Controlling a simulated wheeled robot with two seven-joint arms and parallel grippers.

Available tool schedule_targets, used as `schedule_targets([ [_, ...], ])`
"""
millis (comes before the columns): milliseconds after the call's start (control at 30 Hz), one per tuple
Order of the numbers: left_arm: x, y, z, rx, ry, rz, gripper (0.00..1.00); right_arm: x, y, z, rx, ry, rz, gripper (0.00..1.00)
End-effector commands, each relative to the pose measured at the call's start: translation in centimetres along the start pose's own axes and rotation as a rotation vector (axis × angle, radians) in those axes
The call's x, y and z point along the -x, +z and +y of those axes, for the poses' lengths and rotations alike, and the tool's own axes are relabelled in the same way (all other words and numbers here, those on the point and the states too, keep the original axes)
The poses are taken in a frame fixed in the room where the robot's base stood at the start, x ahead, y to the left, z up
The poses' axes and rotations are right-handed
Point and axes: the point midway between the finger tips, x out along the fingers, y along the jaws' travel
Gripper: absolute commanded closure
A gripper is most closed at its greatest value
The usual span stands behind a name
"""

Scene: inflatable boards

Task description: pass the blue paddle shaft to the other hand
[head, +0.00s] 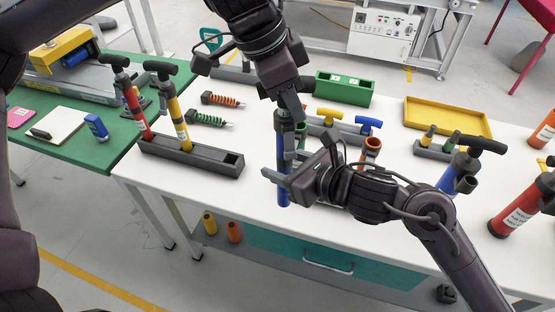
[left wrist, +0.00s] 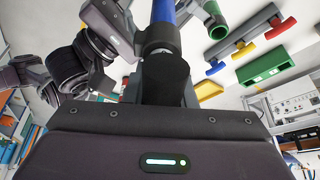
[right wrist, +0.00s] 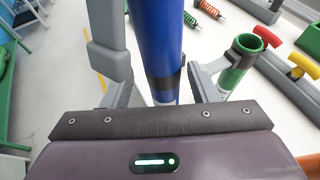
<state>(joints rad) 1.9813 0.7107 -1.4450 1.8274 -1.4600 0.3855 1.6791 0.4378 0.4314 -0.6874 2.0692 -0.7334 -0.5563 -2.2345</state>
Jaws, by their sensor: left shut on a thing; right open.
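The blue paddle shaft (head: 283,196) hangs roughly upright over the front edge of the white table, with a dark and grey upper part. My left gripper (head: 289,108) is shut on its upper end. In the left wrist view the shaft (left wrist: 163,12) runs away from the jaws. My right gripper (head: 281,172) is lower on the shaft, with its open fingers on either side of it. In the right wrist view the shaft (right wrist: 160,45) stands between the two fingers, with a dark band near the palm. Contact with the fingers cannot be told.
A dark rack (head: 190,157) with a red and a yellow pump stands left on the white table (head: 345,215). Behind are a green tray (head: 345,89) and a yellow tray (head: 447,116). An orange tube (head: 372,150) stands close behind my right gripper. Pumps crowd the right side.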

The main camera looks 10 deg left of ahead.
Motion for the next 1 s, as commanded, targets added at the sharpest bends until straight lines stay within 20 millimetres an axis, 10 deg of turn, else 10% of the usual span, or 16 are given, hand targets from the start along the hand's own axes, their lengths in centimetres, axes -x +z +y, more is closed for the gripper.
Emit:
schedule_targets([
  [567, 0.0, 0.0, 0.0, -0.001, 0.0, 0.001, 1.0, -2.7, 0.0, 0.0, 0.001, -0.001, 0.001, 0.46],
  [967, 0.1, -0.1, 0.0, -0.001, -0.002, 0.002, 1.0, -2.7, 0.0, 0.1, 0.001, 0.001, -0.001, 0.97],
  [1000, 0.1, -0.1, 0.0, -0.001, -0.002, 0.003, 0.74, -2.6, 0.1, 0.1, 0.002, 0.001, -0.002, 0.99],
])
